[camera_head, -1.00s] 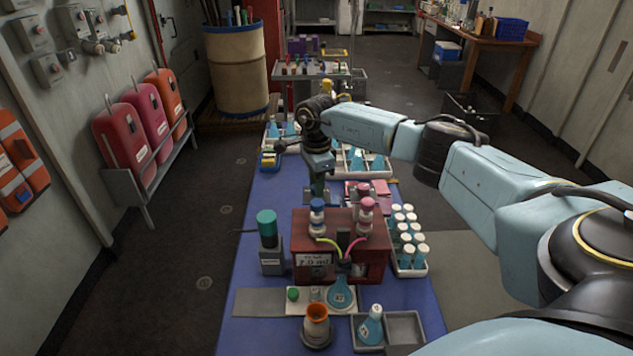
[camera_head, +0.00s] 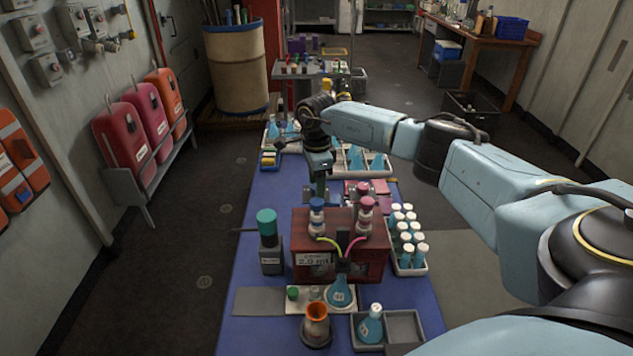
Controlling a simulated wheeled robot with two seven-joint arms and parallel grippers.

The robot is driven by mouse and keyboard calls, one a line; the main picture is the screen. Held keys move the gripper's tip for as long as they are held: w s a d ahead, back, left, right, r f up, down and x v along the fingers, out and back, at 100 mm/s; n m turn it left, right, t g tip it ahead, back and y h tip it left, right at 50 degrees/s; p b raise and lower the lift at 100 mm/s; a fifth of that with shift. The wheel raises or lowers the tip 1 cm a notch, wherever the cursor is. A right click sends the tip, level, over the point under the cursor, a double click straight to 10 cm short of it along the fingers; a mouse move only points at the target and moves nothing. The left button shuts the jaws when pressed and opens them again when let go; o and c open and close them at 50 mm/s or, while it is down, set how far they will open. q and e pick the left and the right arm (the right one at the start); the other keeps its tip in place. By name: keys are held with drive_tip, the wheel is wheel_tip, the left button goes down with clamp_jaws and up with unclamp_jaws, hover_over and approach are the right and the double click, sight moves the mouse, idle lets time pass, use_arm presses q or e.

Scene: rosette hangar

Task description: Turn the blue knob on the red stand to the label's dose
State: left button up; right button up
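The red stand (camera_head: 370,265) is on the blue table. A blue-topped knob (camera_head: 317,205) is on its left top and a pink-topped knob (camera_head: 366,206) on its right. A white label (camera_head: 313,260) on its front seems to read 2.0, with blurred small print. A yellow-green and a pink tube run down its front towards a blue flask (camera_head: 340,292). My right gripper (camera_head: 318,188) points down just above or behind the blue knob. Its fingertips are partly hidden, so I cannot tell whether it touches the knob. My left gripper is out of view.
A grey bottle with a green cap (camera_head: 267,240) stands left of the stand. A white rack (camera_head: 410,266) of several capped vials is to the right. An orange-rimmed cup (camera_head: 316,325) and a grey tray (camera_head: 404,328) with a flask are in front.

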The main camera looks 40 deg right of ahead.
wheel_tip(320, 180, up, 13)
drive_tip(key=shift+r+b, duration=0.2)
drive_tip(key=shift+b, duration=0.1)
idle(0.4)
drive_tip(key=shift+f, duration=0.1)
idle(0.4)
